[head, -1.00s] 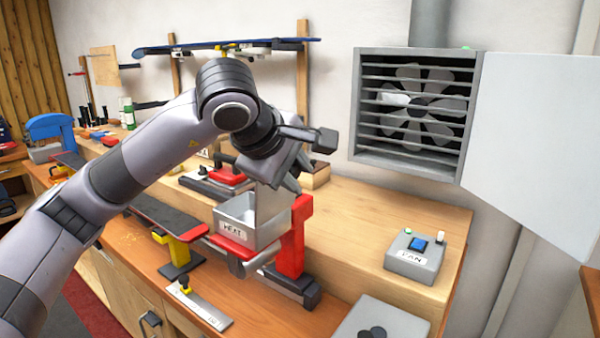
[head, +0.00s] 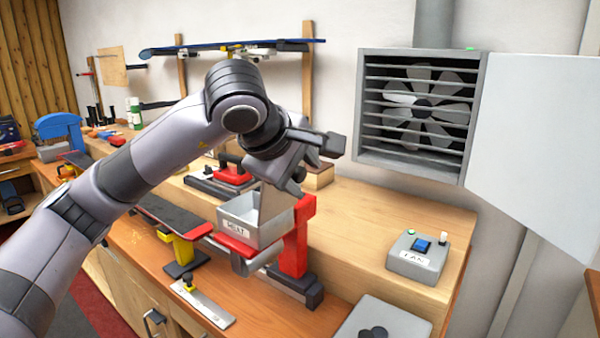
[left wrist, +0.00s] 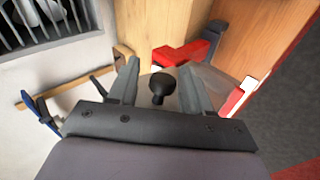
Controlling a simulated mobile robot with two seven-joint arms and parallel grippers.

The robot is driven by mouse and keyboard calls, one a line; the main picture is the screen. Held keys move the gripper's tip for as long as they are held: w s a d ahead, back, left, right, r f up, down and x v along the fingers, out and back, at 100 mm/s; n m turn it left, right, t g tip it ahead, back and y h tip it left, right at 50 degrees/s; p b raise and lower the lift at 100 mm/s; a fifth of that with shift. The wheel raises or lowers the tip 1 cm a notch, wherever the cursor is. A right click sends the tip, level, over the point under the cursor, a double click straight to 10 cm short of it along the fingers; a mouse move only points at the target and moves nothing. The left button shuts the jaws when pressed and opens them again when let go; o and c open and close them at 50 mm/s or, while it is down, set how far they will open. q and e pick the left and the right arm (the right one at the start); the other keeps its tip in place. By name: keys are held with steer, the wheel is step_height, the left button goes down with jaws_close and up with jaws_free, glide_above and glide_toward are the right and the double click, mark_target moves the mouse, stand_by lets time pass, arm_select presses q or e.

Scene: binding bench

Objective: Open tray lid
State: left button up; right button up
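The grey metal tray (head: 245,236) with a paper label sits on a red support (head: 298,245). A grey plate, which looks like its lid (head: 272,204), stands steeply raised at the tray's right side, and part of the tray's inside shows. My left gripper (head: 289,182) is at the top of this plate and hides part of it. In the left wrist view a black knob (left wrist: 162,84) on the lid (left wrist: 213,86) lies between the two fingers of my left gripper (left wrist: 160,70). The fingers are apart, with a visible gap on both sides of the knob. My right gripper is not in view.
A grey fan switch box (head: 417,256) stands on the raised wooden shelf at the right. A ventilator (head: 420,110) with an open white door (head: 535,140) is on the wall behind.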

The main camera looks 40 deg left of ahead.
arm_select(q)
steer(key=v, duration=0.7)
steer(key=shift+b, duration=0.35)
steer(key=shift+s+r, duration=0.1)
steer(key=d+p+v, duration=0.1)
steer(key=p+v, duration=0.3)
steer(key=v, duration=0.4)
steer(key=shift+p, duration=0.35)
stand_by(0.4)
